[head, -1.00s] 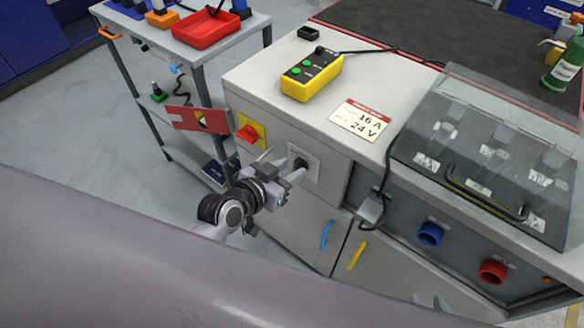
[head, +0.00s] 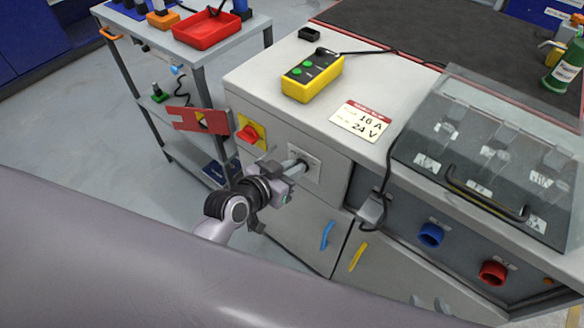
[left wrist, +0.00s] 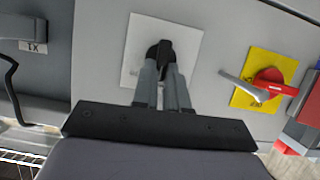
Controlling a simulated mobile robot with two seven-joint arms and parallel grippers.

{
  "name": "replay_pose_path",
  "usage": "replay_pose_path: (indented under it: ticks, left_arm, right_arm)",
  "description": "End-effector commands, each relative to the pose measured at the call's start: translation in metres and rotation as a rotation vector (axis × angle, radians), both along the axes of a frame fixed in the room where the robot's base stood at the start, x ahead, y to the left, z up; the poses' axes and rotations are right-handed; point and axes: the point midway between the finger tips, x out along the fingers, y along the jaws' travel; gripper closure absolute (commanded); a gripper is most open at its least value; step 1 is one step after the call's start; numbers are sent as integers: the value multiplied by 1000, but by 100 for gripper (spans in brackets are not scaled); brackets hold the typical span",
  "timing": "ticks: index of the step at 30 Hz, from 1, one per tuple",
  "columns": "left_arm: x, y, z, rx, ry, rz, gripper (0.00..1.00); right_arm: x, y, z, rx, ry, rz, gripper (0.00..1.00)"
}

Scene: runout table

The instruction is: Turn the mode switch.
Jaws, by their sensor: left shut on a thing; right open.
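The mode switch is a black knob (left wrist: 165,47) on a white square plate (left wrist: 190,38) on the grey cabinet's front. In the head view the plate (head: 313,172) shows, but the fingers mostly cover the knob. My left gripper (head: 297,167) reaches it from the front left. In the left wrist view its two fingers (left wrist: 163,85) are shut on the knob, one on each side. The knob's lower part is hidden between them. My right gripper (head: 430,301) shows only as two grey fingertips, open and empty, at the bottom edge of the head view.
A red rotary switch on a yellow plate (head: 261,126) sits left of the mode switch, with a grey bar in front of it. A red notched plate (head: 183,119) sticks out beside it. A yellow button box (head: 297,87) stands on top. Blue (head: 431,235) and red (head: 493,272) sockets are on the right.

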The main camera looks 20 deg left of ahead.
Motion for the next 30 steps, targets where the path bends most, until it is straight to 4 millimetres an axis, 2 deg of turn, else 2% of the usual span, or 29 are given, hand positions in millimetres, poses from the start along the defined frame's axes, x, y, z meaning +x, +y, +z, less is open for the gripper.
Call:
replay_pose_path:
  ticks: [11,24,30]
  left_arm:
    - [2,5,-2,-202,74,-2,100]
    - [5,11,-8,-539,194,-2,100]
    - [5,12,-8,-643,231,-1,100]
  right_arm:
    - [0,0,0,-1,0,1,57]
    - [0,0,-29,3,6,-1,57]
    - [2,4,-33,13,6,1,57]
